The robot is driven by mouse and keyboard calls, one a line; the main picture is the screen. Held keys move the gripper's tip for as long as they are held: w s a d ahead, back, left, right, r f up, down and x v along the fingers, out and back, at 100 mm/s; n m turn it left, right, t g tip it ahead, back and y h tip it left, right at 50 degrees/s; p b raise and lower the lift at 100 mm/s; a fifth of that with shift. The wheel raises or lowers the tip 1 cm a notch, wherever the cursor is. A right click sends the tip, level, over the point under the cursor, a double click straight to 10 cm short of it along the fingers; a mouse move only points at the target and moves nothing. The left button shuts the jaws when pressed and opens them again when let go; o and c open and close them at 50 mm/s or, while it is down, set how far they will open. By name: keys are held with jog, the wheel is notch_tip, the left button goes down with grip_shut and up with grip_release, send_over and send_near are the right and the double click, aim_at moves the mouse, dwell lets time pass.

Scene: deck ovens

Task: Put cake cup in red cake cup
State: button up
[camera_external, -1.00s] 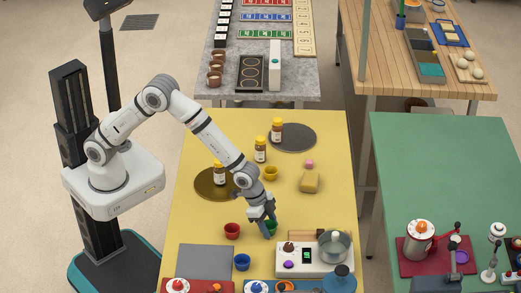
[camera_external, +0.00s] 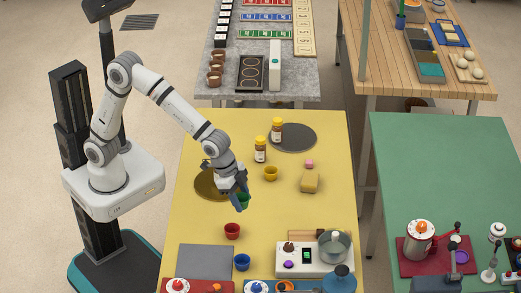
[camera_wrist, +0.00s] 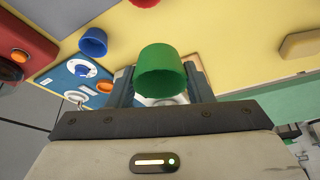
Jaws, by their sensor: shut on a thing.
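My gripper (camera_external: 240,202) is shut on a green cup (camera_wrist: 166,72) and holds it above the yellow table. The green cup (camera_external: 244,199) is partly hidden by the fingers in the external view. The red cup (camera_external: 232,231) stands on the table, just below and slightly left of my gripper in the picture. Only part of the red cup (camera_wrist: 145,3) shows at the top edge of the wrist view.
A blue cup (camera_external: 242,262) stands in front of the red cup, and a yellow cup (camera_external: 271,174) farther back. A grey mat (camera_external: 205,262) and a white panel (camera_external: 314,270) lie at the front. Jars (camera_external: 260,150) stand behind.

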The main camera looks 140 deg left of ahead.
jog(key=s+d, duration=0.2)
send_near(238, 234)
jog(key=w+a, duration=0.1)
jog(key=shift+w+f, duration=0.1)
jog(key=shift+f, duration=1.8)
jog(key=shift+f+b, duration=0.45)
jog(key=shift+f, duration=0.1)
jog(key=shift+f, duration=0.1)
